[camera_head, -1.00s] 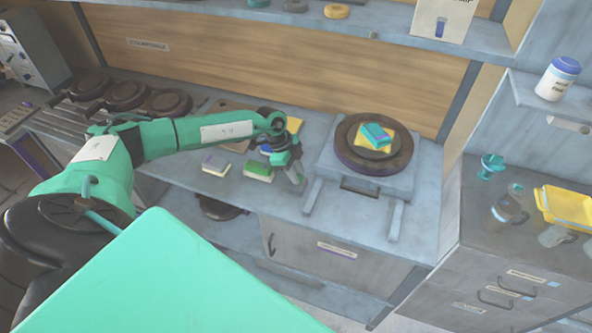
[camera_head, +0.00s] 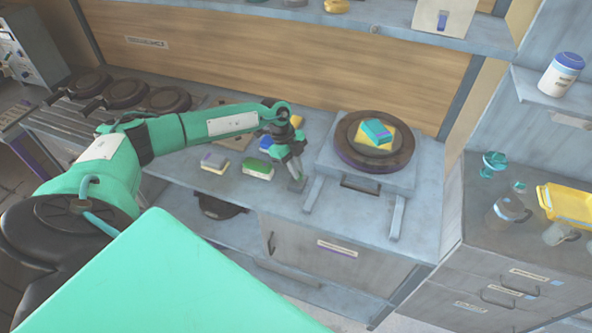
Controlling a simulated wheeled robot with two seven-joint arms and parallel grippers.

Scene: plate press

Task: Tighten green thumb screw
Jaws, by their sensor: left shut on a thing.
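My left gripper (camera_head: 297,182) points down just left of the press (camera_head: 362,185), low over the worktop near the press's left front leg. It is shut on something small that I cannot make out. The press is a grey-blue stand with a dark round plate (camera_head: 345,150) on top. My right gripper is not in view.
A green-and-white block (camera_head: 258,169) and a grey-topped block (camera_head: 214,162) lie left of the gripper. Dark round plates (camera_head: 165,101) stand at the left. A yellow tray (camera_head: 568,205) and a teal item (camera_head: 493,163) are on the right counter. The front worktop is clear.

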